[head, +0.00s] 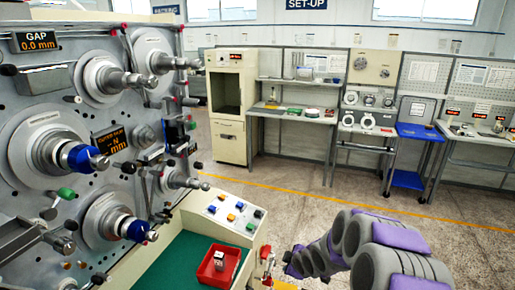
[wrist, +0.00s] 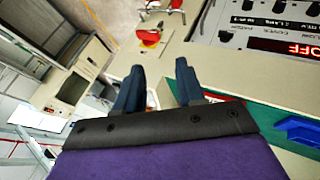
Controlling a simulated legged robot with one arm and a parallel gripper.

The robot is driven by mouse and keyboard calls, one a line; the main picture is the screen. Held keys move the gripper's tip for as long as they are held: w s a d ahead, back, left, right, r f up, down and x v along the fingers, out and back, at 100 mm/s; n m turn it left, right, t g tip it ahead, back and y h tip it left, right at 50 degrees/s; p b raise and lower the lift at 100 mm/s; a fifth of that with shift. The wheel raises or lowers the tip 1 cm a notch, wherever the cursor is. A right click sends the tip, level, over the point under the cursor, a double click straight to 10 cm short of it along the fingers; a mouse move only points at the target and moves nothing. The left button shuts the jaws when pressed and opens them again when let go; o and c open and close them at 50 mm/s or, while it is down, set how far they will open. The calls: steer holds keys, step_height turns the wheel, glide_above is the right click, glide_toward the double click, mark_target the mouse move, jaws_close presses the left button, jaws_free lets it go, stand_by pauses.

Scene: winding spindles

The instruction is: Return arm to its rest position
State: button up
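My arm (head: 375,250), purple and grey, reaches in from the lower right of the head view, over the floor beside the winding machine. In the head view its far end is low and close to the machine's front corner; the fingers cannot be made out there. In the wrist view my gripper (wrist: 160,68) shows two dark blue fingers with a clear gap between them. The gripper is open, and nothing is held between the fingertips.
The winding machine (head: 25,118) with several protruding spindles fills the left. A red tray (head: 205,272) with a small item sits on its green surface (head: 182,256), beside a sloped button panel (head: 237,214). Workbenches (head: 295,115) stand far back. Open floor (head: 330,205) lies between.

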steer(key=s+d+r+m+g, duration=0.1)
steer(key=s+r+m+g, duration=0.2)
steer(key=s, duration=1.2)
steer(key=s+d+r+m+g+h, duration=0.1)
steer(key=s+r+m+g, duration=0.2)
steer(key=s, duration=1.3)
steer(key=s+r+m+g+h, duration=0.1)
steer(key=s+r+m+g, duration=0.2)
steer(key=s+r+m, duration=0.5)
steer(key=s+r, duration=0.3)
steer(key=s, duration=0.4)
steer(key=shift+s+d, duration=0.3)
steer(key=shift+d, duration=0.1)
steer(key=shift+r, duration=0.1)
